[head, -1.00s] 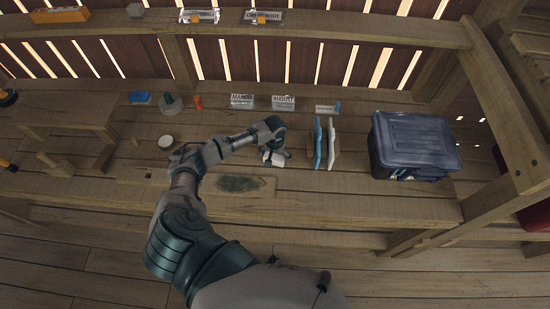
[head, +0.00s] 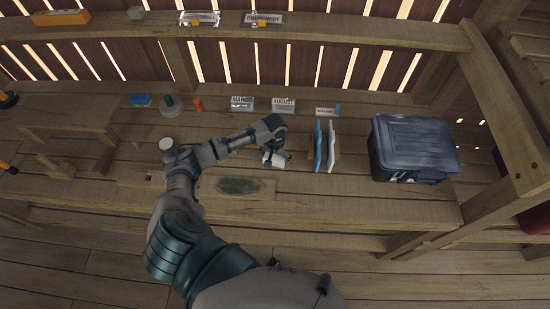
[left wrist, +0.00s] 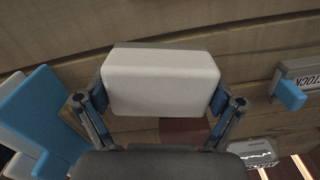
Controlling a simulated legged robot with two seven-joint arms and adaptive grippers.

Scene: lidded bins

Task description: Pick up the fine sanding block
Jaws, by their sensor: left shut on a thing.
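My left gripper (head: 273,150) is over the bench in the middle of the head view. In the left wrist view, its two fingers (left wrist: 161,95) press on both sides of a white block (left wrist: 161,72) with rounded edges. The white block (head: 275,161) also shows just below the gripper in the head view, partly hidden by it. I see no writing on it that says whether it is the fine sanding block. Whether it touches the bench is hard to tell. My right gripper is not in view.
Upright blue (head: 318,145) and white boards (head: 331,147) stand close to the right of the gripper. A dark lidded bin (head: 415,150) is farther right. Labels stand behind, and a blue block (head: 140,99) lies at the left. A reddish-brown patch (left wrist: 184,130) shows behind the white block.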

